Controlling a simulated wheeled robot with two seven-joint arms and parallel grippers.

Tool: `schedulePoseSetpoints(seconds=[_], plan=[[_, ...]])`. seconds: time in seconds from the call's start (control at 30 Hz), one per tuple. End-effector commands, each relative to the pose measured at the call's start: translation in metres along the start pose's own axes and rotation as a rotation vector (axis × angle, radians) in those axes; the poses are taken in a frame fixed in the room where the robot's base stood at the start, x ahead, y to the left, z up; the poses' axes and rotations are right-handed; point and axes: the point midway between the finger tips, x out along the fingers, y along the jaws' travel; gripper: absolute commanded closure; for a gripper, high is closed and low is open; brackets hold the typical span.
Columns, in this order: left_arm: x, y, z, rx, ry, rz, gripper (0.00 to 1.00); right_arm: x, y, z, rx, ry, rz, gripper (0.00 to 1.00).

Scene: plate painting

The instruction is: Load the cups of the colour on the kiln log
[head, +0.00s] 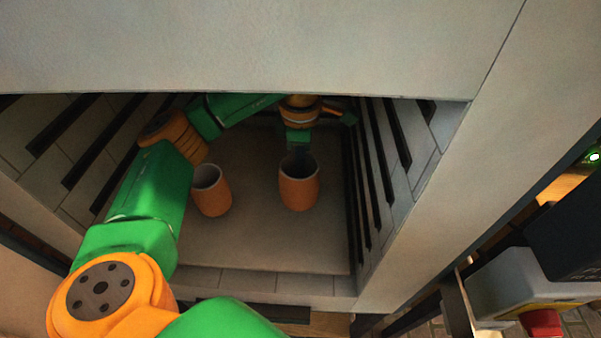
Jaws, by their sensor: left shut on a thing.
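Two orange cups with dark insides are inside the kiln (235,283). One orange cup (212,192) stands upright on the kiln floor (255,245), left of centre. The other orange cup (299,190) is upright to its right, a short gap apart. My left arm reaches in through the opening, and my left gripper (298,157) is shut on the far rim of the right cup. I cannot tell whether that cup touches the floor. My right gripper and the kiln log are not in view.
The kiln's top edge (230,92) hangs low over my left arm. Slotted brick walls close in at both sides, the right wall (395,165) near the held cup. The front part of the kiln floor is clear. A grey box with a red button (541,322) is outside, lower right.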

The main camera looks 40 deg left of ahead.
Motion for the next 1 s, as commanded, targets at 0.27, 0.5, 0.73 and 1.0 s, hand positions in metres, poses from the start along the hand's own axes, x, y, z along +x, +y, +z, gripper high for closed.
schedulePoseSetpoints(seconds=[0.27,0.5,0.73,1.0], plan=[[0.041,-0.001,0.000,-0.001,0.001,-0.003,1.00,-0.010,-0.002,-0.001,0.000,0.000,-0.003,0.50],[0.047,0.001,0.000,0.000,-0.001,0.001,1.00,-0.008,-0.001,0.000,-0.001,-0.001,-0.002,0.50],[0.050,0.001,0.000,-0.001,-0.001,0.000,0.70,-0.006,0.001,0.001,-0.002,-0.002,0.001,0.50],[0.050,0.001,0.000,-0.001,-0.001,0.000,0.64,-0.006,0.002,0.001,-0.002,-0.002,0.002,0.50]])
